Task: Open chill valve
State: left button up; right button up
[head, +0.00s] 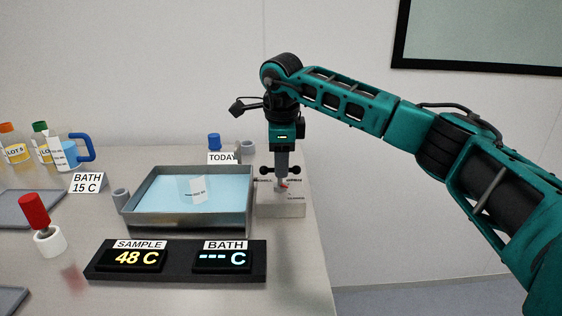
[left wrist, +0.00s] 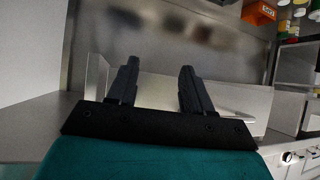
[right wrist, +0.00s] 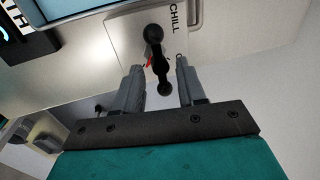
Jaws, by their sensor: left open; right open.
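The chill valve is a grey block (head: 282,205) at the right end of the table, with a black bar handle (head: 268,170) with rounded ends on top. In the right wrist view the black handle (right wrist: 158,62) and a plate marked CHILL (right wrist: 190,30) show, with a small red part by the handle. My right gripper (head: 282,178) points down over the valve. In the right wrist view its open fingers (right wrist: 157,75) stand on both sides of the handle; I cannot tell whether they touch it. My left gripper (left wrist: 157,75) is open and empty, away from the valve.
A steel bath of blue water (head: 160,212) stands just left of the valve. In front is a display panel (head: 175,273) reading SAMPLE 48 C and BATH with dashes. A red-handled tool stands in a white holder (head: 50,243). A blue-capped vial (head: 214,141) and a TODAY card stand behind.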

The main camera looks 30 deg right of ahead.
jog(key=shift+f, duration=0.25)
grip_shut()
dwell(0.3)
